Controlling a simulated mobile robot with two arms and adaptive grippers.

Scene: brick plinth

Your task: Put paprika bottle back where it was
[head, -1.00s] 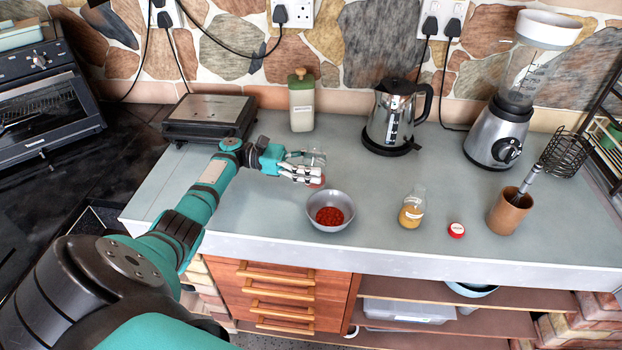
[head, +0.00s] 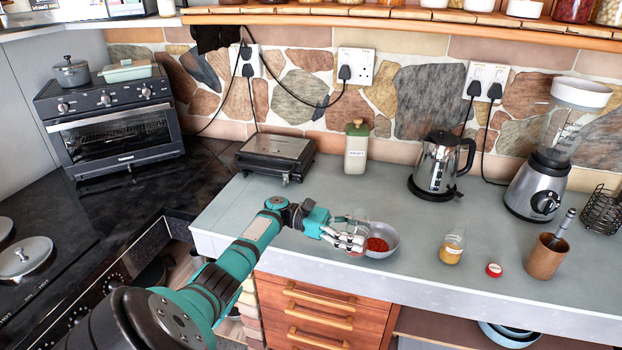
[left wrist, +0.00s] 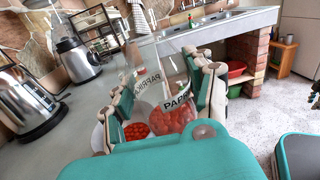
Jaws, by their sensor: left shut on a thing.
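My left gripper (head: 350,236) is shut on the paprika bottle, beside the left rim of a metal bowl (head: 391,249) in the head view. In the left wrist view the clear paprika bottle (left wrist: 176,108) shows between the fingers, with a white PAPRIKA label and red contents. The fingers hide most of it in the head view. The bowl holds red powder (head: 376,244). My right gripper is not in view.
A wooden shelf (head: 380,18) with jars runs along the wall at the top. On the counter stand a grill (head: 275,154), a green-topped bottle (head: 356,150), a kettle (head: 438,165), a blender (head: 541,180) and a brown cup (head: 545,257). The counter's middle is mostly clear.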

